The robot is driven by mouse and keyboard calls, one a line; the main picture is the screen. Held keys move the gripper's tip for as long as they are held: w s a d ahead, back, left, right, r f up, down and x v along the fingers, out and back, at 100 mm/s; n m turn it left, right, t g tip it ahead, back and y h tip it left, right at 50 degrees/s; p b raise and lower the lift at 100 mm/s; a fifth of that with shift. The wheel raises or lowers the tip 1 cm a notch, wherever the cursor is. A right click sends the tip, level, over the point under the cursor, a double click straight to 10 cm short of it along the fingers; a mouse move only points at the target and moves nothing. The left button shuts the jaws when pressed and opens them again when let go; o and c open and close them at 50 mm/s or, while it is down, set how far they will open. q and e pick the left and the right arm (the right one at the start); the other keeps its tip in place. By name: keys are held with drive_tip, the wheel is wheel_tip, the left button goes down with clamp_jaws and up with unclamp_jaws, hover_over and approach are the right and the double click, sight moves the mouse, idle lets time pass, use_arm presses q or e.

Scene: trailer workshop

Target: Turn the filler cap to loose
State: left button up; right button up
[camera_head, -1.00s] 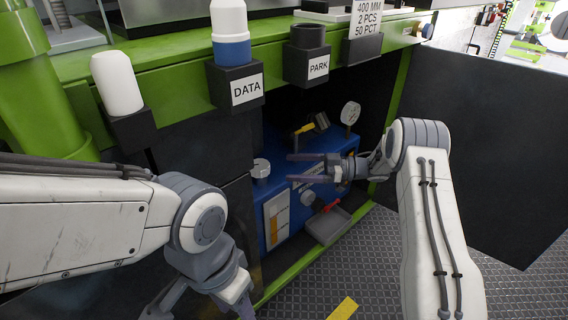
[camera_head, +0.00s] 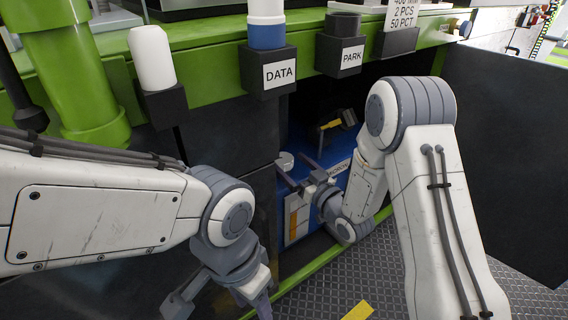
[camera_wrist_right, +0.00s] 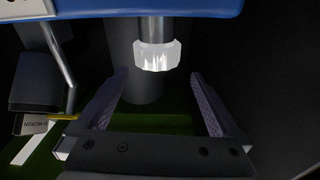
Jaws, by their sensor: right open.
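The filler cap (camera_head: 285,160) is a small light grey round cap on the blue tank (camera_head: 299,217) inside the dark bay. In the right wrist view the cap (camera_wrist_right: 157,55) shows bright and ridged on a metal neck, below the blue tank surface (camera_wrist_right: 150,8). My right gripper (camera_head: 297,171) is open, close to the cap. In the wrist view its two fingers (camera_wrist_right: 158,102) stand wide apart on either side of the cap's line, with nothing between the tips; the cap appears beyond them. My left gripper (camera_head: 217,305) is low at the frame's bottom edge, fingers spread, partly cut off.
A yellow-and-black handle (camera_head: 335,122) stands on the tank behind my right gripper. The green bench edge (camera_head: 210,107) with DATA (camera_head: 280,74) and PARK (camera_head: 351,55) holders overhangs the bay. A dark open door (camera_head: 510,150) stands at right.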

sight(283, 160)
drive_tip(key=s+d+f+m+t+h, duration=0.1)
drive_tip(key=s+d+f+h, duration=0.1)
drive_tip(key=s+h, duration=0.25)
drive_tip(key=shift+y, duration=0.25)
drive_tip(key=b+x, duration=0.1)
drive_tip(key=x, duration=0.2)
drive_tip(key=b+x, duration=0.1)
drive_tip(key=x, duration=0.2)
drive_tip(key=b+x, duration=0.1)
drive_tip(key=x, duration=0.2)
drive_tip(key=shift+w+a+r, duration=0.15)
drive_tip(key=shift+w+a, duration=0.05)
drive_tip(key=shift+a, duration=0.25)
drive_tip(key=c, duration=1.3)
